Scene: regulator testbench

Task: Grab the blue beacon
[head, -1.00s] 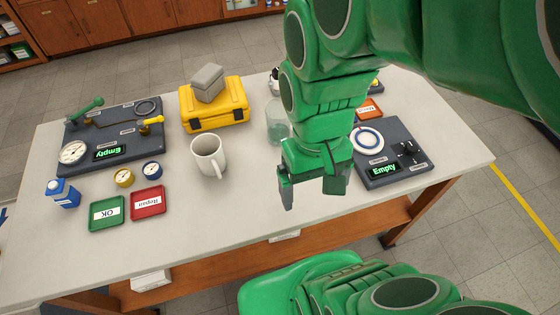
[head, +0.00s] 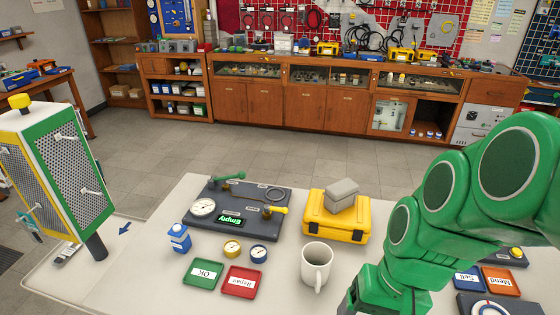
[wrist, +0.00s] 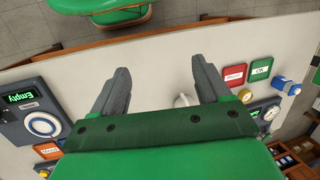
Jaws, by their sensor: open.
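I cannot pick out a blue beacon for sure in either view. A small blue bottle-like item with a white label (head: 179,238) stands on the left part of the bench; it also shows at the right of the wrist view (wrist: 286,86). A yellow knob or lamp (head: 19,101) tops the green and white pegboard tower at the far left. My gripper (wrist: 160,65) is open and empty above the bench, its two dark fingers apart. In the head view it is mostly cut off at the bottom edge, right of the white mug.
On the bench (head: 125,282) are a white mug (head: 317,262), a yellow case (head: 334,218), green (head: 202,273) and red (head: 241,281) trays, two gauges and a dark test panel (head: 262,199). The pegboard tower (head: 75,170) stands at the left. Wooden cabinets (head: 288,105) line the back.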

